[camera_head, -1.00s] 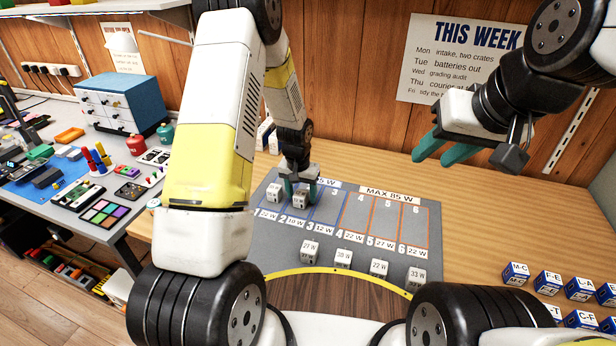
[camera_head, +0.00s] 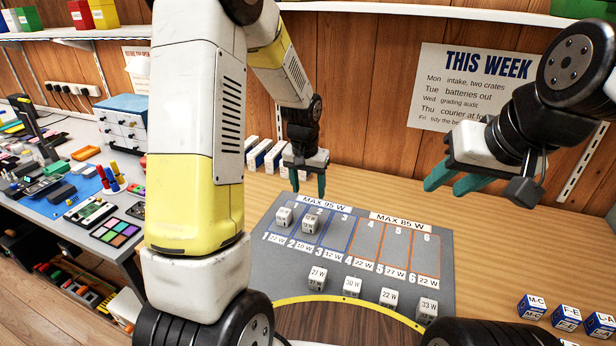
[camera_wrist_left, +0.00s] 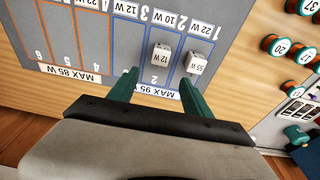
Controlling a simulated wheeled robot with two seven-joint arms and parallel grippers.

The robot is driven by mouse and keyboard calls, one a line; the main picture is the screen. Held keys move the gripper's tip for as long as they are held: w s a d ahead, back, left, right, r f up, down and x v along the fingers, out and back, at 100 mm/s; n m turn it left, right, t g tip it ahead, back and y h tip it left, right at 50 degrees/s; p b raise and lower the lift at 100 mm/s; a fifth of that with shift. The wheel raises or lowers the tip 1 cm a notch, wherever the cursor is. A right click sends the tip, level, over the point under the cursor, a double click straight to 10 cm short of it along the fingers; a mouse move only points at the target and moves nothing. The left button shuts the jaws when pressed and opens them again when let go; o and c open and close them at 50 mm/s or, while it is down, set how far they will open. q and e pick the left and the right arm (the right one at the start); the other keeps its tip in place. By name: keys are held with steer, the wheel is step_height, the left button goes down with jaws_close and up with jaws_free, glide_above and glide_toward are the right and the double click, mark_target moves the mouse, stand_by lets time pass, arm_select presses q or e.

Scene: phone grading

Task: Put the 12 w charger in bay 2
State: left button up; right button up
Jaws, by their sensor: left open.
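The 12 W charger, a small white block (camera_wrist_left: 160,55), stands in bay 2 of the grey board (camera_head: 262,262). In the head view, the charger (camera_head: 311,223) is just right of another white block (camera_head: 284,217) in bay 1. My left gripper (camera_head: 308,186) is open and empty, raised above the far edge of the board, apart from the charger. In the wrist view its two teal fingers (camera_wrist_left: 160,92) are spread, with the charger beyond their tips. My right gripper (camera_head: 454,181) hangs at the right with its teal fingers apart and nothing between them.
Several white blocks, such as the 27 W one (camera_head: 317,279) and the 22 W one (camera_head: 388,298), stand along the near edge of the board. Bays 3 to 6 are empty. White boxes (camera_head: 265,153) stand behind the left gripper. Blue-and-white blocks (camera_head: 532,306) are at the lower right.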

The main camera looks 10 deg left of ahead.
arm_select(q)
steer(key=s+a+r+n+t, duration=0.1)
steer(key=s+r, duration=0.3)
steer(key=r, duration=0.3)
steer(key=s+a+r+t, duration=0.1)
steer(key=s+r, duration=0.3)
steer(key=r, duration=0.3)
steer(key=s+r+t+h, duration=0.1)
steer(key=s+r, duration=0.2)
steer(key=s, duration=0.5)
steer(key=s+r+t, duration=0.1)
steer(key=s+r, duration=0.3)
steer(key=s, duration=0.3)
steer(key=shift+s+r+n+h, duration=0.2)
steer(key=shift+s+n+h, duration=0.1)
steer(key=shift+s+h, duration=0.1)
